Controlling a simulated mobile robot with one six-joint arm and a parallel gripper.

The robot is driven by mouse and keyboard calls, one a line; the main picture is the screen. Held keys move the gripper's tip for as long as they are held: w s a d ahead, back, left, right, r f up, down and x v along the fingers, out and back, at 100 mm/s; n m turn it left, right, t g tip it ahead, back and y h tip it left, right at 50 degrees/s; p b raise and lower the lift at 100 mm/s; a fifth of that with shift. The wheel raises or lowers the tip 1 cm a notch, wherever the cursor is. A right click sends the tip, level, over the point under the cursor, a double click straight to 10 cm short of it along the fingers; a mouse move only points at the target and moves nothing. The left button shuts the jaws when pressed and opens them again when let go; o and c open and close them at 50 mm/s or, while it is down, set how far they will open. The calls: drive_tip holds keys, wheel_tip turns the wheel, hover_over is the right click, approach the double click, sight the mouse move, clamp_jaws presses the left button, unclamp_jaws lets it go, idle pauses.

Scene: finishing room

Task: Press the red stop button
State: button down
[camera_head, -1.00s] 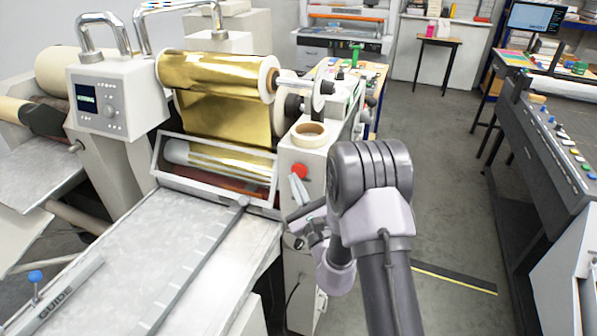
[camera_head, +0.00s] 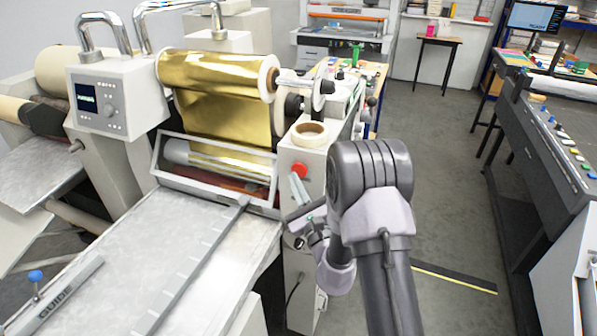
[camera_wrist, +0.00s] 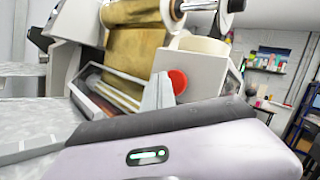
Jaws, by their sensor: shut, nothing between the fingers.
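The red stop button (camera_head: 299,171) is round and sits on the pale front face of the foil machine's right-hand housing (camera_head: 307,160). In the wrist view the red button (camera_wrist: 178,81) shows just right of the fingertips. My gripper (camera_head: 295,186) is shut and empty, its light grey fingers pointing up towards the button from just below it. In the wrist view my gripper (camera_wrist: 158,90) partly overlaps the button's left side. I cannot tell whether the fingertips touch the button.
A roll of tape (camera_head: 309,134) lies on top of the housing. The gold foil roll (camera_head: 215,75) is to its left. The metal feed table (camera_head: 150,255) spreads out at the lower left. Open grey floor (camera_head: 440,200) lies to the right, before a long dark machine (camera_head: 545,165).

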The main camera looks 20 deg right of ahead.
idle(0.7)
drive_tip(key=shift+w+d, duration=0.3)
drive_tip(key=shift+w, duration=0.05)
drive_tip(key=shift+w+d, duration=0.2)
drive_tip(key=shift+w, duration=0.1)
idle(0.6)
drive_tip(key=shift+s+a+b, duration=0.4)
drive_tip(key=shift+s+a, duration=0.05)
drive_tip(key=shift+s, duration=0.2)
